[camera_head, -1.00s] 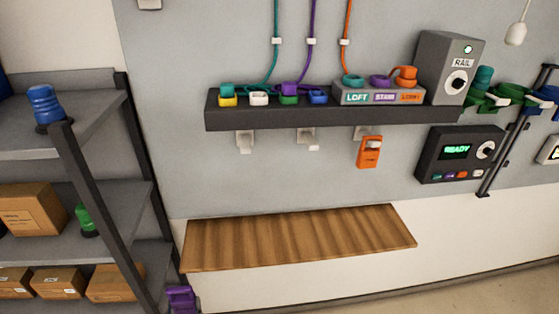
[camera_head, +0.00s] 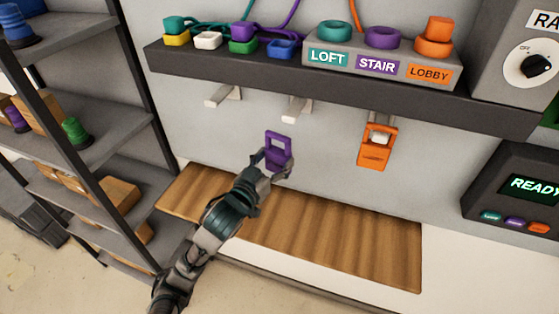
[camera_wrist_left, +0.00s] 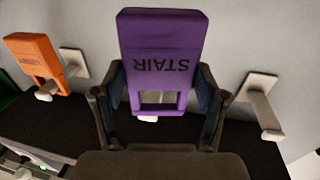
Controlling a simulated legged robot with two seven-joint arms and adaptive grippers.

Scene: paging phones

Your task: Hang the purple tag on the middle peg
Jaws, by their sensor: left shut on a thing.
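The purple tag (camera_head: 278,148), marked STAIR in the left wrist view (camera_wrist_left: 160,45), is held upright with its open loop at the top. My left gripper (camera_head: 273,165) is shut on its sides; both fingers also show in the left wrist view (camera_wrist_left: 160,95). The middle peg (camera_head: 296,110) is pale and bare, just above and slightly right of the tag in the head view. In the left wrist view only its white tip (camera_wrist_left: 148,118) shows past the loop end; the tag hides the rest. The tag is off the peg. My right gripper is not in view.
An orange tag (camera_head: 376,148) hangs on the right peg. The left peg (camera_head: 224,96) is empty. A dark shelf (camera_head: 330,92) with phone plugs and a labelled box runs above the pegs. A wooden ledge (camera_head: 340,235) lies below. Shelving stands at the left.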

